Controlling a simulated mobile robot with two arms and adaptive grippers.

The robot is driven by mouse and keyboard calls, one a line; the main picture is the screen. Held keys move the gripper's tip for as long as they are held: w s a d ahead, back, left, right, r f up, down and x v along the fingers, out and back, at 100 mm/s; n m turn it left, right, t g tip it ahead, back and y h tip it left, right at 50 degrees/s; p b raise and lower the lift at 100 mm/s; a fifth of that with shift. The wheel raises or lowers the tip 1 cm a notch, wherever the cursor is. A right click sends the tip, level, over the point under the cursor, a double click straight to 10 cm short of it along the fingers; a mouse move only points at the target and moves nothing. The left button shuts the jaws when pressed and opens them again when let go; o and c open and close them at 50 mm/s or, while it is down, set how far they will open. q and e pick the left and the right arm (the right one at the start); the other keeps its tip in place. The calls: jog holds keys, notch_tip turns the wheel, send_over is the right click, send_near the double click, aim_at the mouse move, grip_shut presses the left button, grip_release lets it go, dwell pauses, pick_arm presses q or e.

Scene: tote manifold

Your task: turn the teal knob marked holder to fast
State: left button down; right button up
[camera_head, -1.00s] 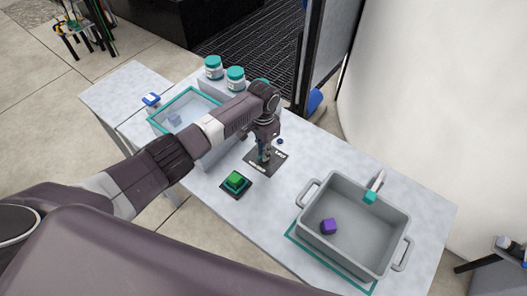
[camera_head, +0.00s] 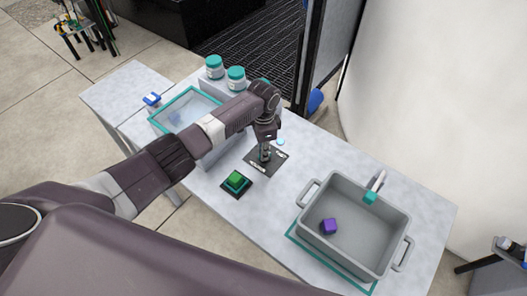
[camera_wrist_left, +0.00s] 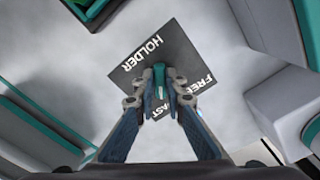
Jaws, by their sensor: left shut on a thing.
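The teal knob (camera_wrist_left: 160,82) stands on a dark square plate (camera_wrist_left: 181,47) lettered HOLDER, FREE and FAST; the plate also shows in the head view (camera_head: 280,157). My left gripper (camera_wrist_left: 161,72) is over the plate, shut on the knob, with a finger on either side. In the wrist view the knob's bar runs up and down, its lower end towards the word FAST. The fingers partly cover FAST. In the head view my left gripper (camera_head: 265,155) points down and largely hides the knob. My right gripper is not in view.
A bright pale-blue lamp (camera_head: 281,142) is beside the plate. A green button (camera_head: 236,179) stands nearer. A grey tote (camera_head: 312,200) holding a purple cube (camera_head: 329,226) is at right. A teal-rimmed clear bin (camera_head: 165,108) and two teal-lidded jars (camera_head: 236,78) are at left and behind.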

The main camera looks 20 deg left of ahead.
pick_arm(q)
jog(key=c, duration=2)
grip_release()
jog(key=shift+r, duration=0.1)
notch_tip(320, 180, up, 12)
jog(key=shift+f, duration=0.1)
